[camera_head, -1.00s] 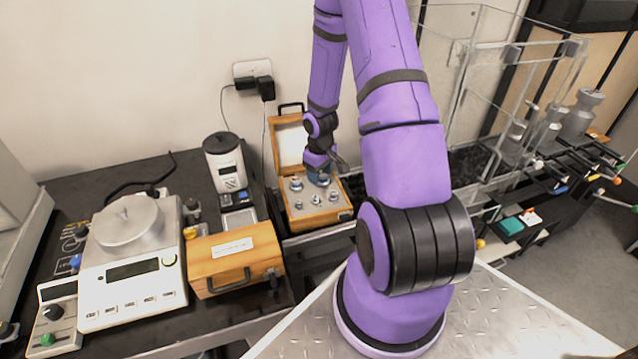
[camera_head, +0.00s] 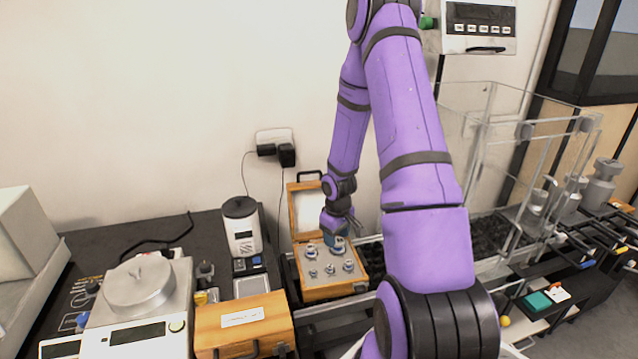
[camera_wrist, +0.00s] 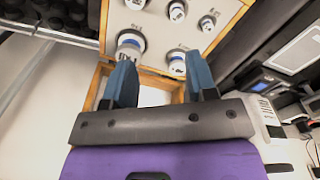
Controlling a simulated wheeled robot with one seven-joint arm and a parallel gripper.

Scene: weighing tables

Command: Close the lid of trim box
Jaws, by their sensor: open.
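An open wooden box (camera_head: 335,291) with several metal weights in its pale insert stands at the middle of the bench. Its wooden lid (camera_head: 291,212) is raised at the back, towards the wall. My gripper (camera_head: 337,224) is over the back of the box, just right of the raised lid. In the wrist view, my gripper (camera_wrist: 160,80) is open, its two blue fingers apart with nothing held between them. The box's weights show beyond the fingertips, and part of the wooden lid frame (camera_wrist: 96,88) shows around the fingers. I cannot tell if they touch it.
A closed wooden box (camera_head: 245,322) with a white label and a dark handle sits at the front left. A balance (camera_head: 140,290) and a grey-white cylindrical device (camera_head: 240,228) stand left. A clear enclosure (camera_head: 490,120) stands right of my arm. Wall plugs hang behind.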

